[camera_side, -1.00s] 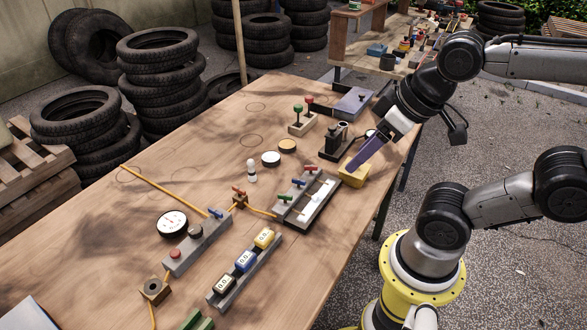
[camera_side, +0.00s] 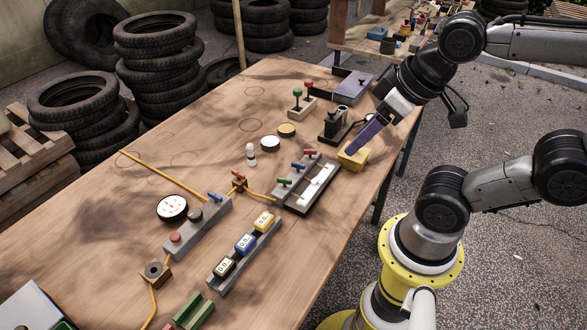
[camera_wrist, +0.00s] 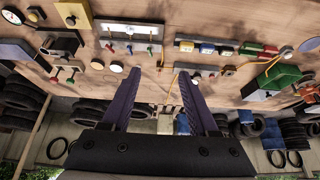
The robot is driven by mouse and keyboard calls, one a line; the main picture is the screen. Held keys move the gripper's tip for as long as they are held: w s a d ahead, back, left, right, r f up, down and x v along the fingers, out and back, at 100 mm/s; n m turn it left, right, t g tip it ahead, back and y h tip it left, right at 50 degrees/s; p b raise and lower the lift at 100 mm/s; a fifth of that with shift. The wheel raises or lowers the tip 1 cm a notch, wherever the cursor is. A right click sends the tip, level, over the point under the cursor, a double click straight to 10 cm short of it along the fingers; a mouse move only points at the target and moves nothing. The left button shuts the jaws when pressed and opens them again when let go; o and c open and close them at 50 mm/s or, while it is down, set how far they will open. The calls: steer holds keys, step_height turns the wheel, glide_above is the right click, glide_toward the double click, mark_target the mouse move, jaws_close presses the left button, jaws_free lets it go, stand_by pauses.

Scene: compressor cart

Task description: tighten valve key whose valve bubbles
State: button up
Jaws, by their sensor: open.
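A grey manifold (camera_side: 305,180) on the table carries three valve keys in a row: green (camera_side: 285,183), blue (camera_side: 297,167) and red (camera_side: 310,153). A white strip (camera_side: 319,178) runs alongside them. The wrist view shows the same red (camera_wrist: 109,47), blue (camera_wrist: 129,49) and green (camera_wrist: 150,50) keys near the top. Bubbles are too small to make out at any valve. My gripper (camera_side: 352,152) has long purple fingers and is to the right of the red key in the side view. In the wrist view my gripper (camera_wrist: 160,82) is open and empty, apart from the keys.
A yellow block (camera_side: 353,160) appears behind my fingertips in the side view. A black fixture (camera_side: 334,127) stands near it. A round gauge (camera_side: 172,208), a grey rail with a red button (camera_side: 176,238) and a numbered block rack (camera_side: 244,247) lie nearer. The table's far left is mostly clear.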

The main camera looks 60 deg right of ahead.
steer(key=c, duration=0.3)
steer(key=n+g, duration=0.2)
steer(key=g, duration=0.4)
glide_above(298, 164)
step_height(298, 164, down, 8)
step_height(298, 164, down, 13)
steer(key=shift+f, duration=0.1)
jaws_close()
